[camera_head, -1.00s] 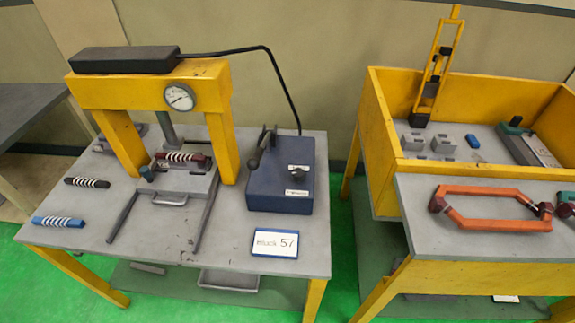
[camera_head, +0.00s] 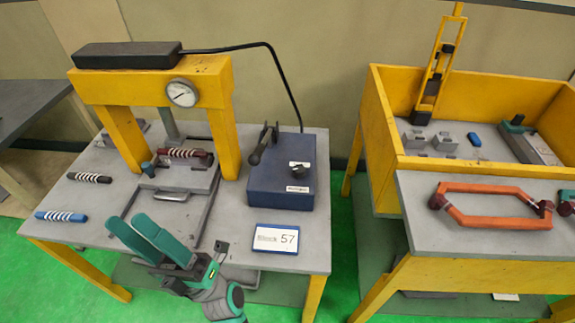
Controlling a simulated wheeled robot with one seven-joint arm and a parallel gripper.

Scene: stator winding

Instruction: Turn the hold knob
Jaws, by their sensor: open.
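A blue control box (camera_head: 282,200) stands on the right part of the grey press table. On its top are a small dark rotary knob (camera_head: 299,172) by a white label and a black lever (camera_head: 262,147). The label print is too small to read, so I cannot confirm which one is the hold knob. My gripper (camera_head: 125,221), with two teal fingers, is open and empty. It appears over the table's front edge, left of and nearer than the box, and apart from it.
A yellow press frame (camera_head: 217,128) with a gauge (camera_head: 182,93) stands left of the box. A white sign (camera_head: 275,239) lies in front of the box. A black cable (camera_head: 283,75) arches behind it. A blue striped coil (camera_head: 61,216) lies at the table's left edge.

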